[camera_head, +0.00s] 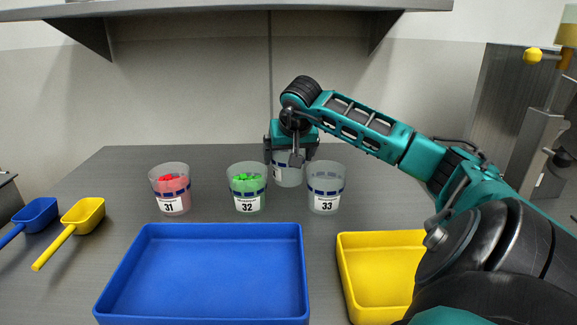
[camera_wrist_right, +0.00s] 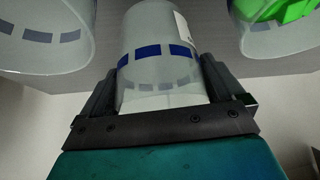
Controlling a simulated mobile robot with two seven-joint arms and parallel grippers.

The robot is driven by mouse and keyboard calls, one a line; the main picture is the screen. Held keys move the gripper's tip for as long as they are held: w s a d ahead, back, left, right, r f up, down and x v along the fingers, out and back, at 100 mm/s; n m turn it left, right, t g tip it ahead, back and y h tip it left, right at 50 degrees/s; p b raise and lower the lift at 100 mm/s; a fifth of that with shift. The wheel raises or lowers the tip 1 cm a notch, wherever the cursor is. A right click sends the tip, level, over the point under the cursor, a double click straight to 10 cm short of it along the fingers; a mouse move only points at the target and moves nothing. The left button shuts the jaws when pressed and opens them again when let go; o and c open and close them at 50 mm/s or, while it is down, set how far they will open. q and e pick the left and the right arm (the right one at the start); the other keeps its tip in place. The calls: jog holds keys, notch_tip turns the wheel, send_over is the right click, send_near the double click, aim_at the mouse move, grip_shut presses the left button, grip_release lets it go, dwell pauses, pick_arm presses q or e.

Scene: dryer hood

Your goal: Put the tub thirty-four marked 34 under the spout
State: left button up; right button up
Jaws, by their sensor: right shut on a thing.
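My right gripper (camera_head: 291,154) is shut on a clear tub (camera_head: 288,175) with a blue dashed band. The tub is at the back, between and behind tubs 32 and 33. Its label is mostly hidden, so I cannot read its number. In the right wrist view the held tub (camera_wrist_right: 152,72) is between both fingers (camera_wrist_right: 158,85) and looks empty. I cannot tell whether its base touches the counter. A grey metal apparatus with a yellow knob (camera_head: 533,55) stands at the right edge; I cannot make out its spout clearly. My left gripper is not in view.
Tub 31 (camera_head: 170,190) holds red pieces, tub 32 (camera_head: 247,188) green pieces; tub 33 (camera_head: 324,188) looks empty. A blue tray (camera_head: 205,230) and a yellow tray (camera_head: 380,237) are in front. Blue (camera_head: 38,212) and yellow scoops (camera_head: 82,213) lie left. A shelf (camera_head: 220,8) hangs above.

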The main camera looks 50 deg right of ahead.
jog(key=shift+f, duration=1.2)
jog(key=shift+f, duration=0.1)
jog(key=o, duration=0.6)
jog(key=shift+o, duration=0.2)
